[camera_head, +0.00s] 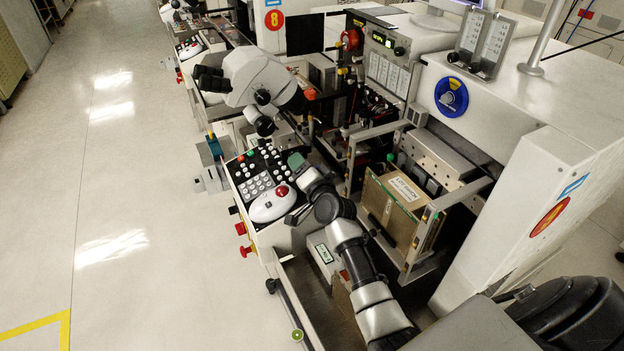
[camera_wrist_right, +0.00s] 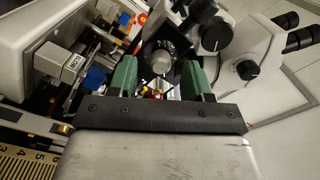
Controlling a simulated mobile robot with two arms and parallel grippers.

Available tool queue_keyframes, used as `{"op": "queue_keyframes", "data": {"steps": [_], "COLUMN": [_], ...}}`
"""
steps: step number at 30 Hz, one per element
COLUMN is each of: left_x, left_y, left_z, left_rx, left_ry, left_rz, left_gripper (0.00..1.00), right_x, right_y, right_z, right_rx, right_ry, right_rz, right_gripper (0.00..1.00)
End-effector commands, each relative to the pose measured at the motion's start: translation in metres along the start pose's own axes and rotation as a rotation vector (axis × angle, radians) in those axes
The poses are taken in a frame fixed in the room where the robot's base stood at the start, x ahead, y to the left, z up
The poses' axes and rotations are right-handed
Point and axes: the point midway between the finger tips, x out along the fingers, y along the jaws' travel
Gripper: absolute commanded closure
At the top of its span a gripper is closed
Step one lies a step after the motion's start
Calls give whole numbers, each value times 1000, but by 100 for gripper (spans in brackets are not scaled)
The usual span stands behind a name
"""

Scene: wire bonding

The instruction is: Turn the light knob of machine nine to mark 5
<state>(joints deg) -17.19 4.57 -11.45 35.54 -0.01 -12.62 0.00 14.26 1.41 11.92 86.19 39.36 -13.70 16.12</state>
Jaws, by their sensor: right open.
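My right gripper (camera_head: 297,162) reaches over the front of the near machine (camera_head: 520,170), beside its control panel (camera_head: 262,178). In the right wrist view the gripper (camera_wrist_right: 159,67) is open, with its two green fingers apart. A grey knob (camera_wrist_right: 161,62) on a dark round mount shows in the gap between the fingers, beyond the tips. It looks ungripped, and I cannot read any marks around it. In the head view this knob is hidden or too small to pick out. My left gripper is not in view.
A white microscope (camera_head: 258,80) with dark knobs stands just beyond the gripper; it also shows in the wrist view (camera_wrist_right: 255,45). A blue dial (camera_head: 451,97) sits on the machine's upper face. A cardboard box (camera_head: 398,205) stands behind my arm. The floor at left is clear.

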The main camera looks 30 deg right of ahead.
Motion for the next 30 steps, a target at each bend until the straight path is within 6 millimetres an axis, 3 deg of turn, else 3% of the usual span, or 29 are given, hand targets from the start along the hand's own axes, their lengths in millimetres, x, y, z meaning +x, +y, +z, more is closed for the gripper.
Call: {"op": "queue_keyframes", "data": {"steps": [9,15,30], "left_x": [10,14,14], "left_y": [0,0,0], "left_z": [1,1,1], "left_rx": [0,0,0], "left_ry": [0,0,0], "left_rz": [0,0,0], "left_gripper": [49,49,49], "right_x": [-61,-86,-92], "right_y": [2,1,0], "right_z": [2,1,0], "right_rx": [2,0,1], "right_ry": [0,0,0], "right_rz": [2,1,1], "right_gripper": [50,50,50]}}
